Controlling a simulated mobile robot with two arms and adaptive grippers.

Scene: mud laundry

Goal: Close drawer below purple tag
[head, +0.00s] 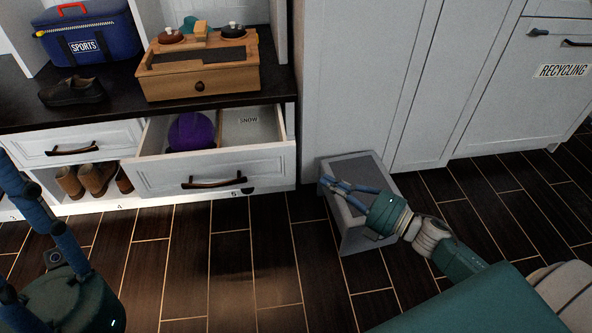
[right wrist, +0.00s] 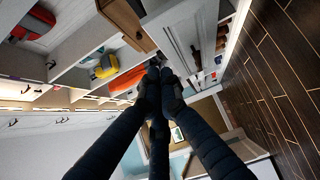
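A white drawer (head: 215,174) with a dark handle (head: 214,183) stands pulled out under the dark bench top. A purple ball (head: 191,131) lies inside, left of a divider. I cannot make out a purple tag. My right gripper (head: 338,190) is in front of a grey box-like stool, right of the open drawer and apart from it. In the right wrist view its fingertips (right wrist: 160,76) meet with nothing visible between them. My left gripper (head: 40,225) is at the lower left, partly cut off, apart from the drawer; its fingertips are not clear.
The grey stool (head: 350,232) stands on the floor right of the drawer. A shut drawer (head: 80,145) is to the left, above shoes (head: 96,178). The bench top (head: 115,113) holds a wooden box (head: 198,82), dark shoes and a blue bag. Floor before the drawer is clear.

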